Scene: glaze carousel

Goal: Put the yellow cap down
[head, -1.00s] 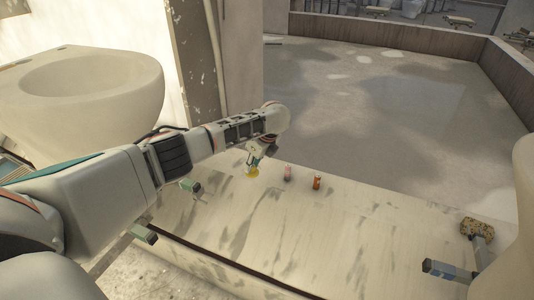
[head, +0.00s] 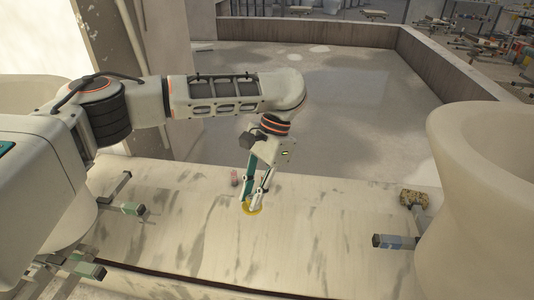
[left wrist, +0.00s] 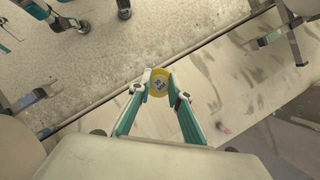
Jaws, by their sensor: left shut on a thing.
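The yellow cap (head: 251,208) is low over or on the pale, streaked tabletop (head: 310,235); I cannot tell if it touches. My left gripper (head: 250,203) points down and is shut on it. In the left wrist view the cap (left wrist: 159,76) shows as a yellow disc with a grey-and-white middle between the two fingertips (left wrist: 160,82).
A small pink bottle-like thing (head: 234,178) stands left of the gripper. Grey metal brackets (head: 130,208) stand at the left, and another (head: 385,242) at the right. A large pale bowl-shaped vessel (head: 470,200) fills the right side. The tabletop's middle is clear.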

